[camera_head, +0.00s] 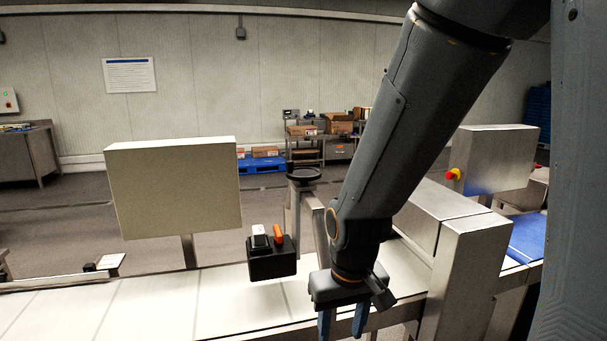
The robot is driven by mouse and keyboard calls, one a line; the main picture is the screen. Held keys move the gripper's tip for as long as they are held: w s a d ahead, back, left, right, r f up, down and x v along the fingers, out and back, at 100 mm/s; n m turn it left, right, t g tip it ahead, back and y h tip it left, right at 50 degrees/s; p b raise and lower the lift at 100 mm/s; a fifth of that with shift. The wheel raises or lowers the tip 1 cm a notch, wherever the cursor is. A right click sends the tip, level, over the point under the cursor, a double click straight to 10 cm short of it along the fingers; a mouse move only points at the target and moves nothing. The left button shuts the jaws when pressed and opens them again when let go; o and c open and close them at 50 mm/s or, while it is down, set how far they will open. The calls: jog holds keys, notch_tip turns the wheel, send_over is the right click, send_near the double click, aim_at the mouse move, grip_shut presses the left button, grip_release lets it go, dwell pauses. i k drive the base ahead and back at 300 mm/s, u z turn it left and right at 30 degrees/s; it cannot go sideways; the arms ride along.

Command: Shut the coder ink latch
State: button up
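The coder (272,264) is a small black box on a metal post beside the conveyor, left of my gripper. On its top are a white block (259,236) and an orange piece (278,233), which looks like the ink latch. The orange piece stands up from the box; I cannot tell whether it is latched. My gripper (342,325) points down over the belt, right of and nearer than the coder. Its two blue fingers are apart with nothing seen between them; their tips are near or past the bottom edge of the view.
The pale conveyor belt (140,309) runs across the front. A large beige panel (174,188) stands behind it at left. A round dark disc (303,174) on a post stands just behind the coder. A metal housing (465,265) is at right.

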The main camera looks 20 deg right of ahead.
aim_at(278, 240)
jog(key=k, duration=0.5)
jog(key=u, duration=1.5)
jog(key=i, duration=0.9)
jog(key=z, duration=1.8)
jog(key=i, duration=0.5)
jog(key=z, duration=0.05)
